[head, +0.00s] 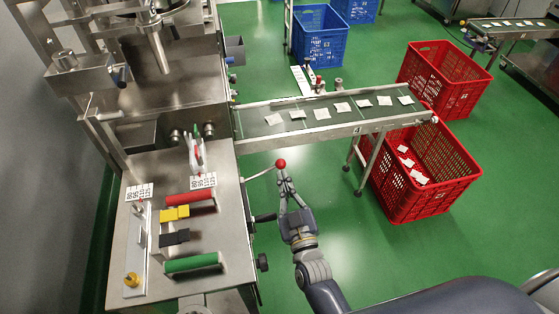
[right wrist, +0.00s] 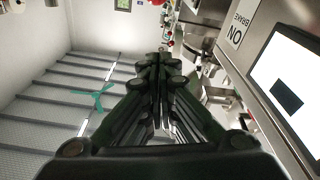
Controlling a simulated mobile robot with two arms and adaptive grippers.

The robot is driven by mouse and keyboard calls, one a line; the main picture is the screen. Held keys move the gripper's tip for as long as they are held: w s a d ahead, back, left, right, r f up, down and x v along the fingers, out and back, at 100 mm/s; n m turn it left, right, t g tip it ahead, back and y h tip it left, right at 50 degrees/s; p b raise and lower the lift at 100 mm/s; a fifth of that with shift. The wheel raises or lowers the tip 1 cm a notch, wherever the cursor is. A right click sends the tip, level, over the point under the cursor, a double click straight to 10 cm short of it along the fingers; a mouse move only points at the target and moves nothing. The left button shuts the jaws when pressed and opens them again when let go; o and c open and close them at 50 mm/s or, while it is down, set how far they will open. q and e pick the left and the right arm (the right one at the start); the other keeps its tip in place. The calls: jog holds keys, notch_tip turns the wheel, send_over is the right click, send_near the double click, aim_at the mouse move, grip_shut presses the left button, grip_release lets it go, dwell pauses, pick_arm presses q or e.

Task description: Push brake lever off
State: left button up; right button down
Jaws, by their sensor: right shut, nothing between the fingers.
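The brake lever (head: 262,172) is a thin metal rod with a red ball knob (head: 281,163). It sticks out to the right from the side of the steel machine in the head view. My right gripper (head: 285,178) is shut and empty, with its fingertips just below the red knob. I cannot tell whether they touch it. In the right wrist view the shut fingers (right wrist: 160,62) fill the middle and hide what lies straight ahead. A label reading "BRAKE ON" (right wrist: 237,32) is on the machine at the upper right. My left gripper is not in view.
A conveyor (head: 250,126) carrying several teabags runs behind the lever. A red crate (head: 440,190) stands under its right end. The steel panel (head: 235,235) at left holds red, yellow, black and green controls. The green floor right of my gripper is open.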

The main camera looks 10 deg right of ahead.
jog(key=r+b, duration=0.1)
jog(key=b, duration=0.3)
send_over(280, 162)
jog(key=a, duration=0.2)
jog(key=shift+s+d+f+b, duration=0.25)
jog(key=shift+s+f+b, duration=0.05)
jog(key=shift+f+b, duration=0.25)
jog(key=shift+s+d+f+b, duration=0.25)
jog(key=shift+f+b, duration=0.2)
jog(key=shift+f, duration=0.15)
jog(key=shift+s+d+f+b, duration=0.25)
jog(key=shift+s+f+b, duration=0.05)
jog(key=shift+f+b, duration=0.25)
